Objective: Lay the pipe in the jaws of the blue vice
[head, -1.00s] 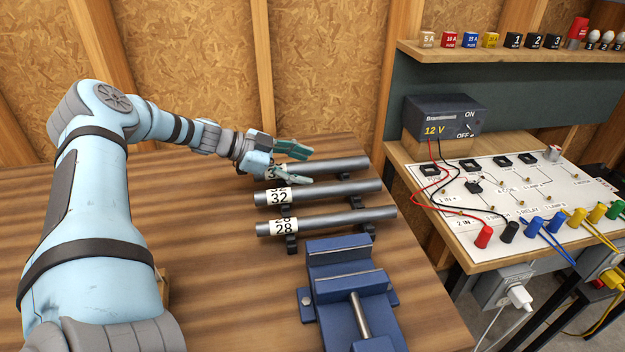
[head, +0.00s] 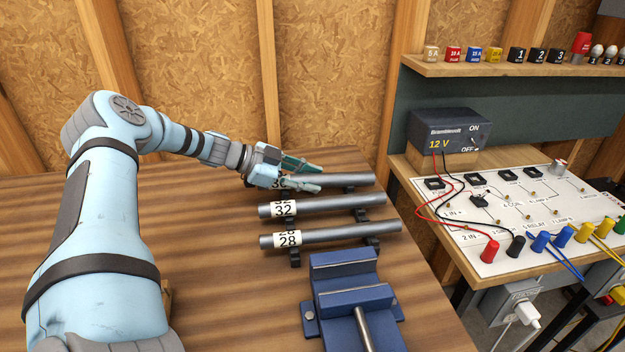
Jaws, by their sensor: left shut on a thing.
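Three grey pipes lie side by side on black supports on the wooden bench. The farthest pipe (head: 345,180) has a label partly hidden by my left gripper. The middle pipe (head: 335,202) is labelled 32. The nearest pipe (head: 350,231) is labelled 28. My left gripper (head: 312,178) is at the farthest pipe, its green-tipped fingers shut on that pipe near its labelled end. The pipe still appears to rest at its supports. The blue vice (head: 345,297) stands in front of the pipes, its jaws empty. My right gripper is not in view.
The wooden bench (head: 215,265) is clear between my left arm and the vice. To the right, a second table carries a white circuit board (head: 535,215) with wires and a 12 V supply (head: 447,133). A shelf (head: 470,66) with small blocks hangs above.

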